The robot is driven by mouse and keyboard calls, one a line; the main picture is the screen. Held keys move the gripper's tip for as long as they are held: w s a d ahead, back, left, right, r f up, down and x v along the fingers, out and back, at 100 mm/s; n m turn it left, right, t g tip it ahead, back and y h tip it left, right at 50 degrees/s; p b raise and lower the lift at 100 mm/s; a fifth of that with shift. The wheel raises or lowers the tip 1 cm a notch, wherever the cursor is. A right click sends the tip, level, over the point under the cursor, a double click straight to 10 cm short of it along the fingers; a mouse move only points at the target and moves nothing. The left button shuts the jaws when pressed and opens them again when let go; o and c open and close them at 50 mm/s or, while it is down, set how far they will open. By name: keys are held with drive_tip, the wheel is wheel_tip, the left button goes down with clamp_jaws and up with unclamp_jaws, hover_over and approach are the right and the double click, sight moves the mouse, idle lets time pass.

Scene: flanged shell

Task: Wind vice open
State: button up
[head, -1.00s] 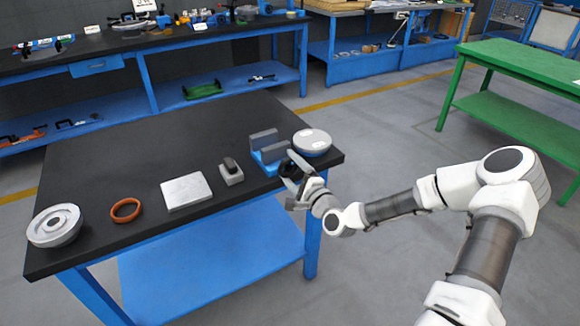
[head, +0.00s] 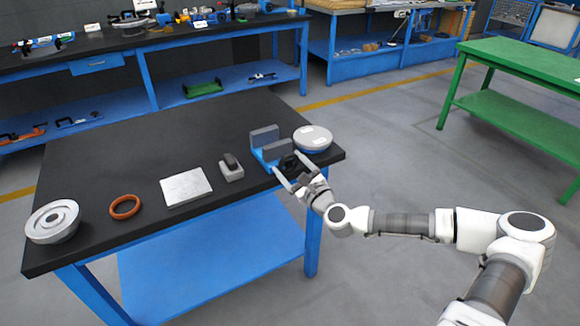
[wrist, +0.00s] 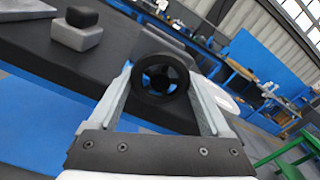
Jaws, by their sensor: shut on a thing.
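The blue vice (head: 257,155) with two grey jaw plates stands near the right front edge of the black-topped table; a gap shows between the plates. Its black handwheel (head: 289,161) faces the table's front edge. In the wrist view the handwheel (wrist: 161,78) shows as a dark ring with a hub, between my two fingers. My gripper (head: 291,172) is shut on the handwheel, with one finger on each side of it.
To the left are a small grey block with a dark top (head: 231,167), a pale plate (head: 186,187), an orange ring (head: 125,207) and a flanged shell (head: 53,221). The table's middle is clear.

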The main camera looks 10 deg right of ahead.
drive_tip(key=shift+a+m, duration=0.1)
drive_tip(key=shift+m, duration=0.3)
drive_tip(key=o, duration=1.2)
drive_tip(key=p+v, duration=0.1)
drive_tip(key=v, duration=1.6)
drive_tip(key=shift+s, duration=0.2)
